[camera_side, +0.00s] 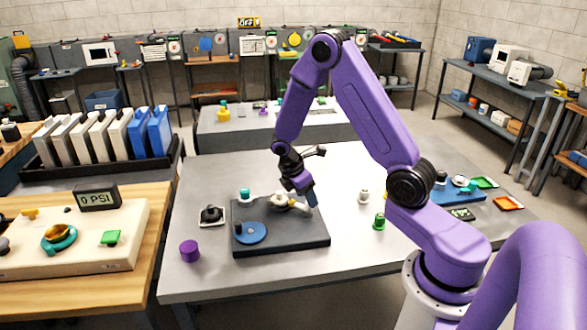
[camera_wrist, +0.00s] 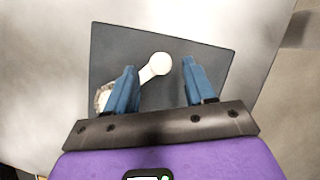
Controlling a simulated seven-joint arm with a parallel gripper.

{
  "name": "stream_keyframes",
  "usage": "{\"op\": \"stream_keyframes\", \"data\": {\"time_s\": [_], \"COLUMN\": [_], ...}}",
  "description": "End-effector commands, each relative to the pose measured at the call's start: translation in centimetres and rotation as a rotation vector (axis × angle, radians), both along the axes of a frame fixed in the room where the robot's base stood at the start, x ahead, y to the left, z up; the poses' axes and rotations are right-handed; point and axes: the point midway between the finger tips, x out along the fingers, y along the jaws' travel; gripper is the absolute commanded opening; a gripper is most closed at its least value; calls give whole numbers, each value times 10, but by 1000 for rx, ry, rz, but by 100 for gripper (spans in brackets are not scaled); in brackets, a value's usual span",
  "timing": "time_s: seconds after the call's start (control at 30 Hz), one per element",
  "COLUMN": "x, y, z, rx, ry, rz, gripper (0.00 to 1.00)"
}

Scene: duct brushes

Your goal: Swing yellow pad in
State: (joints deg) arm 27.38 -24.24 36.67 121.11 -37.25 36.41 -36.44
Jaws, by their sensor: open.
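A dark grey base plate (camera_side: 290,243) lies on the grey table. It also shows in the wrist view (camera_wrist: 210,50). A pale cream lever with a rounded end (camera_wrist: 157,66) sits on it, running from a round, brownish-edged part (camera_wrist: 101,98) partly hidden by the left finger. In the side view the cream piece (camera_side: 281,201) is beside my fingers. A blue disc with a small post (camera_side: 251,233) is at the plate's front left. No clearly yellow pad shows on the plate. My gripper (camera_wrist: 159,68) is open, its blue fingers on either side of the lever's rounded end; contact is unclear.
A teal-topped knob (camera_side: 244,194) stands at the plate's back left. A black switch (camera_side: 211,214) and a purple cylinder (camera_side: 189,250) are to the left. A green knob (camera_side: 379,222) and a white one (camera_side: 363,196) stand to the right. The table front is clear.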

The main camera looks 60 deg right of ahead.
Motion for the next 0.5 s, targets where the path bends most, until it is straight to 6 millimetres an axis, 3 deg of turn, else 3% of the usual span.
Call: {"op": "stream_keyframes", "data": {"time_s": [0.5], "x": [18], "y": [38], "z": [99], "rx": [1], "ry": [-7], "rz": [1], "gripper": [54]}}
